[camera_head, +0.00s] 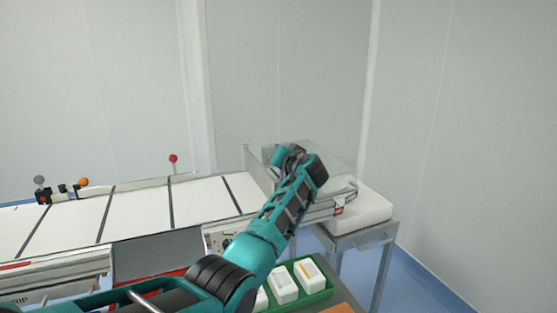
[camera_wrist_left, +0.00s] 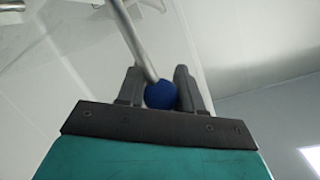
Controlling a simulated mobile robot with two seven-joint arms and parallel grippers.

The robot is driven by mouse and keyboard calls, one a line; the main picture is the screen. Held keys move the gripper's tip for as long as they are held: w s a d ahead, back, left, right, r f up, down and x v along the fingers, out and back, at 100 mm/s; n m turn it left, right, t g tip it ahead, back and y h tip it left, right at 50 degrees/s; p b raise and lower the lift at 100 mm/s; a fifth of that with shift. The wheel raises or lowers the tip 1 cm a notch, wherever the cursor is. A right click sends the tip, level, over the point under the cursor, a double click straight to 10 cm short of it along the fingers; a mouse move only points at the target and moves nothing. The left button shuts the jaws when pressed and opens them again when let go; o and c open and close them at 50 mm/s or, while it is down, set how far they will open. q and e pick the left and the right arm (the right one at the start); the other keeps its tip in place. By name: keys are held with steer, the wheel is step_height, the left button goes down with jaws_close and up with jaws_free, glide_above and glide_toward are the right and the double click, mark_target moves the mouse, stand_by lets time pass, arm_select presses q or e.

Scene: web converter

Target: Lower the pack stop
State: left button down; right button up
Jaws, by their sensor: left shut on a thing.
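In the left wrist view, a blue ball knob (camera_wrist_left: 160,95) sits on the end of a metal rod (camera_wrist_left: 132,40). My left gripper (camera_wrist_left: 158,80) is shut on this knob, with one dark finger on each side of it. In the head view, my left arm reaches across the right end of the machine, and its hand is by a clear cover (camera_head: 335,168). The arm hides the knob and rod there. I cannot make out the pack stop itself. My right gripper is in neither view.
A white web (camera_head: 140,208) with dark cross bars runs along the machine at left. Knobbed levers in red (camera_head: 173,158) and orange (camera_head: 84,182) stand at its back edge. A green tray (camera_head: 311,297) with white packs is below my arm. A metal stand (camera_head: 362,236) is at right.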

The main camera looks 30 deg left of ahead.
arm_select(q)
steer(key=shift+s+a+f, duration=0.1)
steer(key=shift+f, duration=0.3)
steer(key=c, duration=1)
jaws_free()
steer(key=shift+o, duration=0.9)
steer(key=shift+r, duration=0.1)
steer(key=shift+o, duration=0.2)
steer(key=shift+r, duration=0.1)
steer(key=shift+r, duration=0.1)
steer(key=v, duration=1.3)
